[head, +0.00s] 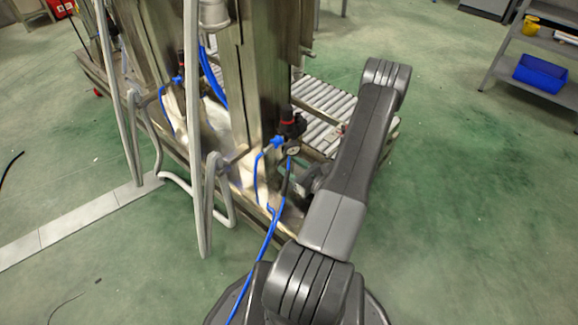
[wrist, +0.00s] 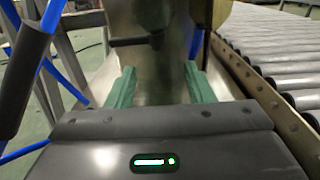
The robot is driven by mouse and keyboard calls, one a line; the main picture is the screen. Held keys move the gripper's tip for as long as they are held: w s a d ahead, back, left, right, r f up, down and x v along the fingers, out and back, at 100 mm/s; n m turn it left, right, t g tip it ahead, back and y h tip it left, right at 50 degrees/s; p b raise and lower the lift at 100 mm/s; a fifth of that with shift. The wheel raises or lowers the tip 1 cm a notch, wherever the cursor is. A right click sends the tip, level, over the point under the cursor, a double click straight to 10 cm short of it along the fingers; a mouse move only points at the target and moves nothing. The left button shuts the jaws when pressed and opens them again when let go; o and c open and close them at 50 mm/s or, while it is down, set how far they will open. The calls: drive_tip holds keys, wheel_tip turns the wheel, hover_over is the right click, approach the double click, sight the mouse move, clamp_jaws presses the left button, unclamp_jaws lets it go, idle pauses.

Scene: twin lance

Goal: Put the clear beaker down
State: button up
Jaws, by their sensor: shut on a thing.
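In the wrist view, my gripper (wrist: 158,88) has its two green fingers on either side of the clear beaker (wrist: 160,60), shut on it. The beaker is see-through, so the metal machine post shows behind or through it and its outline is hard to make out. Its base is hidden behind the gripper body. I cannot tell whether it touches a surface below. In the head view my arm covers most of the gripper, low beside the machine frame, and I cannot make out the beaker there.
A roller conveyor (head: 322,102) runs behind the gripper; its rollers (wrist: 275,60) fill the right of the wrist view. Blue hoses (head: 268,245) hang close to my arm. The metal machine (head: 255,80) stands at left. A shelf with a blue bin (head: 545,75) is far right. Green floor between is open.

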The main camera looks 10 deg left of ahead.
drive_tip(key=shift+s+d+f, duration=0.1)
drive_tip(key=shift+d+f, duration=0.15)
drive_tip(key=shift+f, duration=0.3)
drive_tip(key=shift+f, duration=0.15)
drive_tip(key=o, duration=1.1)
drive_tip(key=shift+c, duration=0.2)
drive_tip(key=shift+r, duration=0.3)
drive_tip(key=p+v, duration=0.2)
drive_tip(key=v, duration=1)
drive_tip(key=shift+f, duration=0.2)
